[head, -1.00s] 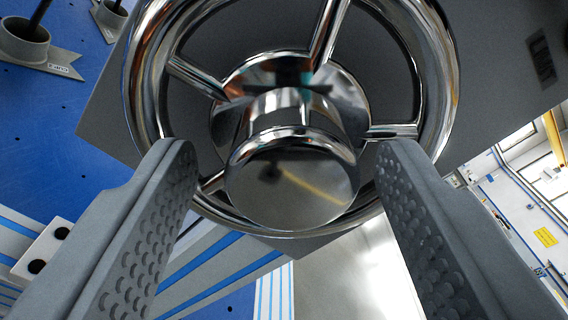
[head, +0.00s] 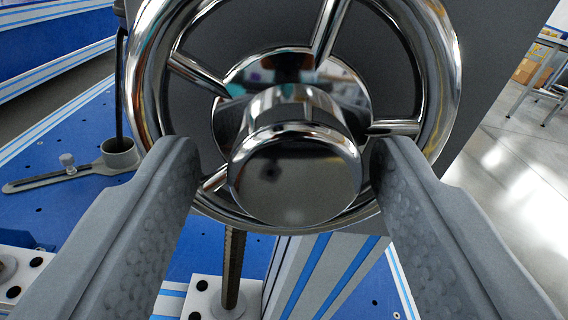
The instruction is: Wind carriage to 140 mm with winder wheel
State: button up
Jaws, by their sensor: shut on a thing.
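The winder wheel (head: 447,75) is a chrome handwheel with spokes and a round central hub knob (head: 295,175). It fills the upper middle of the head view, in front of a dark grey panel (head: 490,60). My gripper (head: 281,155) has its two grey, dimpled fingers on either side of the hub, and it is shut on the wheel. The fingertips cover parts of the lower rim at left and right. I cannot make out the carriage or any millimetre scale in this view.
A blue perforated bed (head: 75,215) lies below and to the left. On it are a grey slotted clamp arm (head: 65,178) with an upright rod and a threaded rod (head: 233,265) in a pale block. A blue-striped aluminium profile (head: 335,275) runs below the wheel. Open floor (head: 515,170) shows at right.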

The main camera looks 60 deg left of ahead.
jog(key=m, duration=0.3)
jog(key=a+r+m, duration=0.1)
jog(key=m, duration=0.1)
jog(key=shift+w, duration=0.35)
jog(key=o, duration=0.8)
jog(key=shift+w+d, duration=0.1)
jog(key=shift+c, duration=0.2)
jog(key=shift+s+d+f, duration=0.15)
jog(key=shift+s+d, duration=0.6)
jog(key=shift+s, duration=0.2)
jog(key=shift+v, duration=1.25)
jog(key=shift+w+d+f, duration=0.1)
jog(key=shift+f, duration=0.05)
